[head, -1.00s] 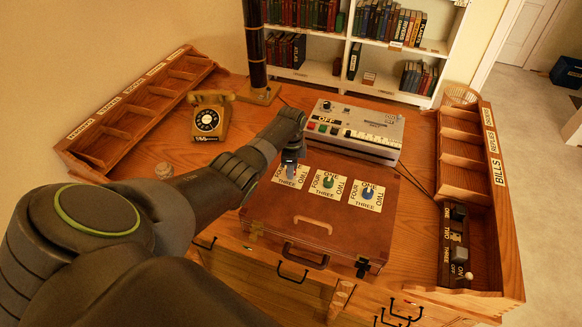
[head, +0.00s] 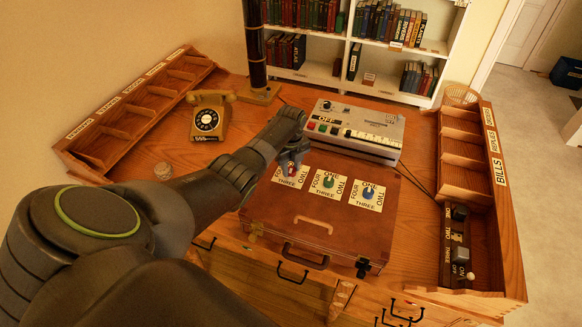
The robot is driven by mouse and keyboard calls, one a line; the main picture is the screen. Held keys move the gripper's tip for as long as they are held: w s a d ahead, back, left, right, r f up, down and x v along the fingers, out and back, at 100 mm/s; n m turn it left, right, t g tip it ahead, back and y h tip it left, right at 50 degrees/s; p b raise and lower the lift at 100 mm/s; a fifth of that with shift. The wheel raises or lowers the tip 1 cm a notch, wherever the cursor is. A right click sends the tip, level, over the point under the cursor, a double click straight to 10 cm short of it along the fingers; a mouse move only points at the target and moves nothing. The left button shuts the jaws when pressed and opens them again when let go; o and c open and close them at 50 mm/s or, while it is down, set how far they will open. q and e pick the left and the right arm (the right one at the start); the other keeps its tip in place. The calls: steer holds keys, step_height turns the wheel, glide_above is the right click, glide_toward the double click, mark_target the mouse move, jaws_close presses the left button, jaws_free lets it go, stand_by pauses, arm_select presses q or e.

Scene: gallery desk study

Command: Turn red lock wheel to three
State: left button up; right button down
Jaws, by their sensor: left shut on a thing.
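The brown wooden case (head: 270,218) lies on the desk with three lock wheels on square dial cards along its top. The red lock wheel (head: 291,171) is the leftmost, partly hidden by my gripper. Its card (head: 287,181) shows FOUR and THREE; the rest is covered. My left gripper (head: 290,165) comes down over the red wheel and is shut on it. The green wheel (head: 328,181) is in the middle and the blue wheel (head: 368,192) on the right, both free. My right gripper is not in view.
A grey machine (head: 355,130) with buttons stands behind the case. Wooden organisers (head: 140,110) edge the desk at left and right (head: 465,150). A dark post (head: 255,50) rises at the back.

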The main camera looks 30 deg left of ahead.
mark_target(291, 169)
arm_select(q)
steer(key=shift+w+r+m, duration=0.1)
steer(key=shift+m, duration=0.6)
steer(key=o, duration=1)
steer(key=shift+r, duration=0.55)
step_height(291, 169, up, 16)
steer(key=shift+r+b, duration=0.15)
steer(key=shift+b, duration=0.85)
